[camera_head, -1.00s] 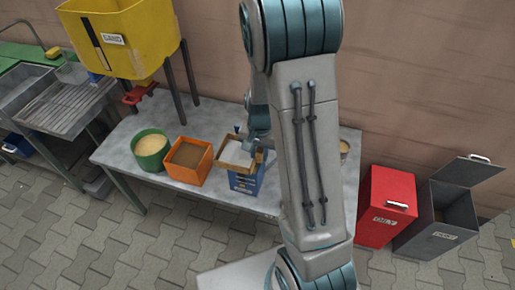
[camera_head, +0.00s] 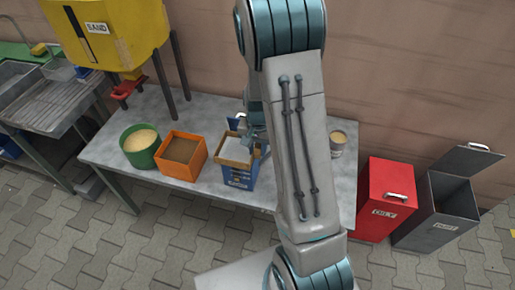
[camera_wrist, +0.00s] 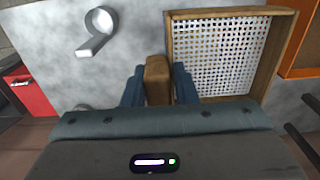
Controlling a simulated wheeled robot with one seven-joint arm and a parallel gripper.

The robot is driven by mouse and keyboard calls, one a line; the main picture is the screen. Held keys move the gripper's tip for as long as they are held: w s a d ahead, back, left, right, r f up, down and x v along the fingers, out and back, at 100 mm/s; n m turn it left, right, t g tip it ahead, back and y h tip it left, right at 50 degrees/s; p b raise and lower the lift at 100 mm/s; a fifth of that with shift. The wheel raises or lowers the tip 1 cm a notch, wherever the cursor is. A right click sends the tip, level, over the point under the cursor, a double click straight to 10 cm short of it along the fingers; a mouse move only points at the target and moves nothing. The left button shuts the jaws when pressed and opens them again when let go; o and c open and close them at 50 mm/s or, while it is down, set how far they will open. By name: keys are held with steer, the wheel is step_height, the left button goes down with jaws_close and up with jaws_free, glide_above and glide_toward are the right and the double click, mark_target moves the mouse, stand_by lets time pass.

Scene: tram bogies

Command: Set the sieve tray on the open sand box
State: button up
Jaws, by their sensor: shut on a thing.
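The sieve tray has a wooden frame and a pale perforated mesh; it shows in the wrist view (camera_wrist: 220,55) and in the head view (camera_head: 236,151). My gripper (camera_wrist: 157,80) is shut on the tray's brown wooden grip at its side. In the head view the gripper (camera_head: 256,143) is partly hidden by my arm. The tray is level over a blue box (camera_head: 239,179), which I take for the sand box. The tray hides the box's opening, and I cannot tell whether it rests on the rim or hovers just above.
An orange box (camera_head: 181,168) with brown fill and a green tub (camera_head: 140,160) of sand stand left of the blue box. A metal can (camera_head: 338,142) stands right on the grey table (camera_head: 110,150). A yellow hopper (camera_head: 110,35) is behind. Red (camera_head: 386,214) and grey bins stand right.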

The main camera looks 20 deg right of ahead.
steer(key=shift+f+b, duration=0.35)
steer(key=shift+f, duration=0.05)
stand_by(0.4)
steer(key=o, duration=1.1)
step_height(320, 180, up, 14)
steer(key=s+a+r+n+t, duration=0.1)
steer(key=s+a+r+n, duration=0.1)
steer(key=s, duration=0.7)
steer(key=s+a+r+n+t, duration=0.2)
steer(key=s+r+n, duration=0.3)
steer(key=s, duration=0.3)
steer(key=shift+s+a, duration=0.35)
steer(key=shift+a, duration=0.45)
